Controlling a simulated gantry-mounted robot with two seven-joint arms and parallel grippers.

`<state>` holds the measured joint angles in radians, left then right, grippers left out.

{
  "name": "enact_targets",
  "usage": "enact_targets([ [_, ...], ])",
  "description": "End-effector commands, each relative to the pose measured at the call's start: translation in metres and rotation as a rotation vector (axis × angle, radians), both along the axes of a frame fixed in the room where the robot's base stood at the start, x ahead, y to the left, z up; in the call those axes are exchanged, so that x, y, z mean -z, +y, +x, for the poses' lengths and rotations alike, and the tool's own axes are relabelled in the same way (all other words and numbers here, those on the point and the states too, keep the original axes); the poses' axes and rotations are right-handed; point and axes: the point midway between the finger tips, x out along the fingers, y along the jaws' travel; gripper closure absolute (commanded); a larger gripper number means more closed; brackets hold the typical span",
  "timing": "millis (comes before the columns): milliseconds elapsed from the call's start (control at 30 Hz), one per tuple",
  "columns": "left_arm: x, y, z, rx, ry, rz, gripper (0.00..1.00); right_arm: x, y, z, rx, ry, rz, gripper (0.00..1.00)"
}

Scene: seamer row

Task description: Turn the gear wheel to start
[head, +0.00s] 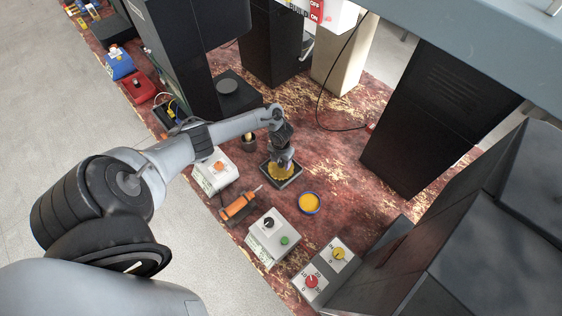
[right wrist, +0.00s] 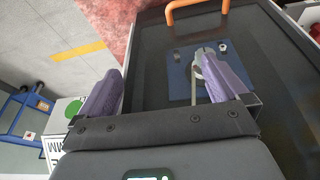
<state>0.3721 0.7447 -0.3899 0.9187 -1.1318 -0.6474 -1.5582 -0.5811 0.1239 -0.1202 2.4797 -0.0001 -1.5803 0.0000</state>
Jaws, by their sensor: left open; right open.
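The gear wheel (head: 279,173) is yellow and sits on a small dark square base on the red worn bench in the head view. My left gripper (head: 284,161) points down right over it and covers part of it. Its jaws are open; whether the fingers touch the wheel is hard to tell. My right gripper (right wrist: 163,66) shows in the right wrist view with two purple fingers spread and nothing between them. It faces a dark panel with a blue plate (right wrist: 180,85) that bears a grey metal fitting, partly hidden behind the right finger.
Near the wheel are a blue-rimmed yellow disc (head: 309,203), an orange tool (head: 239,206), a white box with an orange button (head: 213,172), a box with black and green controls (head: 271,238) and a two-knob box (head: 325,271). Dark cabinets (head: 437,118) stand behind and right.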

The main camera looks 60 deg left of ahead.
Motion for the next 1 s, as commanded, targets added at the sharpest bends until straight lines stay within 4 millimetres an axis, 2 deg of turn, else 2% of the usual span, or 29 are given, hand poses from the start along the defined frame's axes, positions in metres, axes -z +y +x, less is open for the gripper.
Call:
enact_targets([
  [300,0.0013,0.0,0.0002,0.0,-0.001,0.0,0.43,0.0001,-0.0006,0.0003,-0.001,-0.001,-0.002,0.0],
  [667,0.0011,0.0002,0.0001,0.0,-0.001,0.0,0.97,-0.0002,0.001,0.0006,0.003,-0.001,0.004,0.0],
  [1000,0.0003,0.0003,0.0003,-0.049,-0.001,0.0,0.97,-0.0026,0.0018,0.0007,0.006,-0.002,0.009,0.0],
])
